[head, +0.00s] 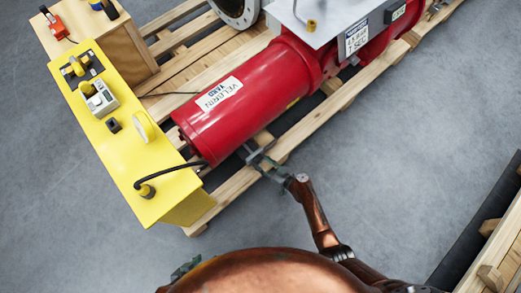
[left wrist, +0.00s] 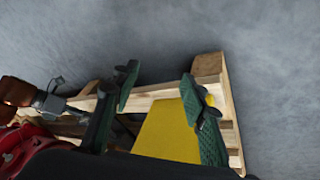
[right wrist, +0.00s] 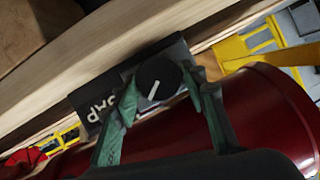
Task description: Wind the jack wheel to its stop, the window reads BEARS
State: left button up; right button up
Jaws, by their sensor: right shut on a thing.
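The jack wheel (right wrist: 158,81) looks like a round black knob with a white pointer line in the right wrist view. My right gripper (right wrist: 161,98) has its green fingers on either side of it, shut on it. Beside it, a black face (right wrist: 95,98) carries white letters that seem to read GAP, partly covered by a finger. In the head view my right gripper (head: 264,164) is beside the red cylinder's lower side and hides the wheel. My left gripper (left wrist: 160,85) is open and empty; only a bit of it (head: 184,269) shows at the bottom of the head view.
The red actuator cylinder (head: 240,105) lies on a wooden pallet (head: 292,140). A yellow control bench (head: 135,150) with switches and a cable stands at its left end. A wooden box (head: 105,45) is behind the bench. Another pallet (head: 500,255) is at lower right. Grey floor lies between.

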jog(key=shift+s+f+m+y+b, duration=0.1)
jog(key=shift+f+m+y+b, duration=0.25)
jog(key=shift+m+b, duration=0.25)
jog(key=m+g+y+b, duration=0.1)
jog(key=b, duration=0.2)
jog(key=shift+m, duration=0.4)
pick_arm(q)
notch_tip(320, 180, down, 8)
jog(key=w+t+b, duration=0.1)
jog(key=w+t, duration=0.1)
jog(key=t, duration=0.1)
jog(key=shift+a+f+t, duration=0.15)
jog(key=shift+f+t, duration=0.05)
jog(key=shift+t, duration=0.2)
pick_arm(e)
jog(key=shift+r+m+y, duration=0.15)
jog(key=shift+m+y, duration=0.2)
jog(key=shift+m, duration=0.25)
jog(key=o, duration=1.2)
jog(key=shift+d+r, duration=0.1)
jog(key=shift+c, duration=0.2)
jog(key=shift+d, duration=0.1)
